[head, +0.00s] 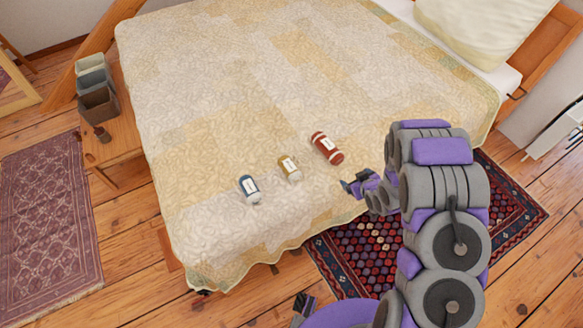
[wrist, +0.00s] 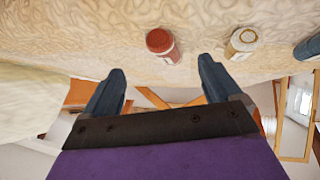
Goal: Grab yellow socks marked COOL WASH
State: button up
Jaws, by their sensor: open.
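The yellow socks (head: 289,168), a small ochre roll with a pale label and light end, lie on the bed between a red roll (head: 327,148) and a blue roll (head: 249,189). The label text is too small to read. My gripper (head: 346,186) is open and empty near the bed's front edge, to the right of the yellow roll. In the wrist view the yellow roll (wrist: 243,42) is beyond and right of my right finger. The red roll (wrist: 162,44) lies ahead of the gap between my fingers (wrist: 161,69). The blue roll (wrist: 309,46) is at the right edge.
The quilted bed (head: 230,90) is otherwise clear around the rolls. A pillow (head: 483,30) lies at the far right. A wooden bench (head: 123,140) with several small bins (head: 96,90) stands left of the bed. Patterned rugs cover the floor left (head: 50,210) and right (head: 355,255).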

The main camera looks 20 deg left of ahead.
aim_at(299, 176)
jog(key=s+a+f+y+p, duration=0.1)
jog(key=s+a+f+y, duration=0.25)
jog(key=a, duration=0.25)
jog(key=s+a+f+y, duration=0.2)
jog(key=s+a, duration=0.2)
jog(key=a, duration=0.2)
jog(key=shift+n+t, duration=0.4)
jog(key=b+x, duration=0.2)
jog(key=x, duration=0.9)
jog(key=shift+s+a+r, duration=0.1)
jog(key=shift+s, duration=0.05)
jog(key=shift+w+a, duration=0.25)
jog(key=shift+w+f, duration=0.2)
jog(key=shift+f, duration=0.05)
jog(key=x, duration=0.2)
jog(key=b+x, duration=0.2)
jog(key=x, duration=0.1)
jog(key=shift+a+r, duration=0.1)
jog(key=shift+a, duration=0.55)
jog(key=shift+s+d+r, duration=0.1)
jog(key=shift+d, duration=0.25)
jog(key=c, duration=1.1)
